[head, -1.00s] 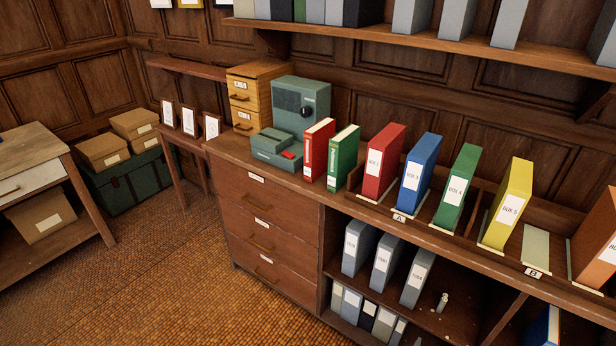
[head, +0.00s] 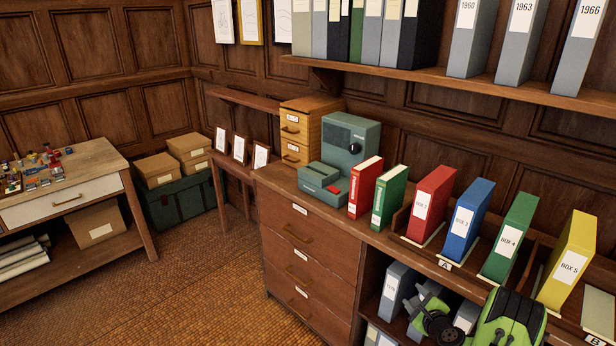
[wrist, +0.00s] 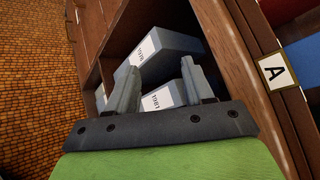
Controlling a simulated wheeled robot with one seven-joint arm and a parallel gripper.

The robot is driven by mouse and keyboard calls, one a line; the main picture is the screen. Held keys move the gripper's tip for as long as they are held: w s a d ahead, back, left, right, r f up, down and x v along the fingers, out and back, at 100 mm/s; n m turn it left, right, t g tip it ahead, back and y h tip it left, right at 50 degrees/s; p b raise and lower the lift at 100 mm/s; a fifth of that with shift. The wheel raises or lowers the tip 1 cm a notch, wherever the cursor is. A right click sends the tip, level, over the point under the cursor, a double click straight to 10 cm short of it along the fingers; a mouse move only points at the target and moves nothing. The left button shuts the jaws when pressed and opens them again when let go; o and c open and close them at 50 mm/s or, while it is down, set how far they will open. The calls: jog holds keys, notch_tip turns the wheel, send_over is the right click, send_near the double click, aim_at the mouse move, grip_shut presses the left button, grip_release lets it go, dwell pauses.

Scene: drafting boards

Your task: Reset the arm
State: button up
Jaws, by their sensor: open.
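My green and black arm shows at the lower right of the head view, in front of the cabinet's open lower shelf. In the wrist view my gripper (wrist: 160,88) has its two grey fingers apart with nothing held between them. Beyond the fingers stand grey binders on the lower shelf, one (wrist: 170,45) at the left and one (wrist: 165,97) seen partly between the fingers. I cannot tell whether the fingers touch a binder. The fingertips are not clearly visible in the head view.
The wooden cabinet (head: 310,255) carries coloured box files, including a blue one (head: 467,222) and a yellow one (head: 568,262), along its top. A label A (wrist: 272,70) marks its front edge close to my gripper. A side table (head: 110,177) stands at the left, with open floor (head: 190,285) between.

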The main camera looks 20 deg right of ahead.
jog(key=w+a+r+n+g+y, duration=0.1)
jog(key=w+a+r+n+y, duration=0.35)
jog(key=a+r+n, duration=0.55)
jog(key=s+a+r+n+g, duration=0.35)
jog(key=a+r+n, duration=0.45)
jog(key=a+r, duration=0.55)
jog(key=s+a+r+n+g, duration=0.1)
jog(key=s+a+r+n, duration=0.1)
jog(key=s+a+n, duration=0.3)
jog(key=s+a+r+g, duration=0.1)
jog(key=s+a+r, duration=0.1)
jog(key=s, duration=0.5)
jog(key=s+a+r+n+g, duration=0.1)
jog(key=s+a+r+n, duration=0.2)
jog(key=s, duration=0.4)
jog(key=s+a+f+n+h, duration=0.1)
jog(key=s+n, duration=0.1)
jog(key=s, duration=0.6)
jog(key=shift+s+f, duration=0.4)
